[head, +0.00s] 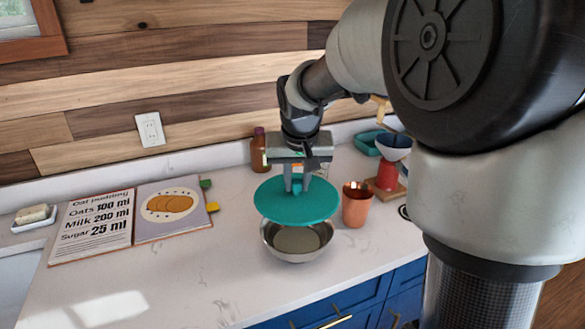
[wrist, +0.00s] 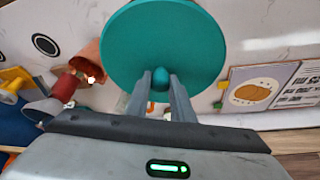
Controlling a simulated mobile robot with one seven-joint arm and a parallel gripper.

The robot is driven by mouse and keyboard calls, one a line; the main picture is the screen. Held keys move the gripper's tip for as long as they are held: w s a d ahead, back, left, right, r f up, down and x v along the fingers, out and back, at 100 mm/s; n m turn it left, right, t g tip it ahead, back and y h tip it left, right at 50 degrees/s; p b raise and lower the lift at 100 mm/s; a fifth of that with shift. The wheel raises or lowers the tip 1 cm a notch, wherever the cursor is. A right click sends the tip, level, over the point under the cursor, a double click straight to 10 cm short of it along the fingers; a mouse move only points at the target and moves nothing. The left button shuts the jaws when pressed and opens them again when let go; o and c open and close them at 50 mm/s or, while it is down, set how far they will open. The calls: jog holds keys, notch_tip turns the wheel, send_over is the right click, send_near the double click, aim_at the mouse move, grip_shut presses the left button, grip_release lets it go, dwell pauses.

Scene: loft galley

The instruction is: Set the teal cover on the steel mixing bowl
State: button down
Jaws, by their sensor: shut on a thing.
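The teal cover (head: 296,203) is a round flat disc with a small knob on top. My gripper (head: 297,186) is shut on that knob and holds the cover above the steel mixing bowl (head: 296,243). In the head view the cover hides the bowl's back part, while its front and inside show below the cover's front edge. A gap shows between cover and bowl there. In the wrist view the cover (wrist: 164,45) fills the upper middle, with the knob between my fingertips (wrist: 161,82). The bowl is hidden in that view.
A copper cup (head: 356,205) stands close to the right of the bowl. A red and white kitchen scale (head: 388,172), a teal dish (head: 367,144) and a brown bottle (head: 259,151) stand behind. An open recipe book (head: 92,228) lies at left. The counter left of the bowl is clear.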

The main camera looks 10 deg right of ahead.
aim_at(297, 197)
jog(key=shift+f+b, duration=1.6)
jog(key=shift+f, duration=0.7)
jog(key=shift+s+f, duration=0.1)
jog(key=shift+f, duration=0.05)
jog(key=shift+f+b, duration=0.5)
jog(key=shift+b, duration=0.05)
jog(key=shift+f, duration=0.2)
jog(key=shift+f+b, duration=0.35)
jog(key=shift+b, duration=0.15)
jog(key=shift+f, duration=0.2)
jog(key=shift+f+b, duration=0.45)
jog(key=shift+b, duration=0.05)
jog(key=shift+f+b, duration=0.3)
jog(key=shift+f, duration=0.05)
dwell(1.4)
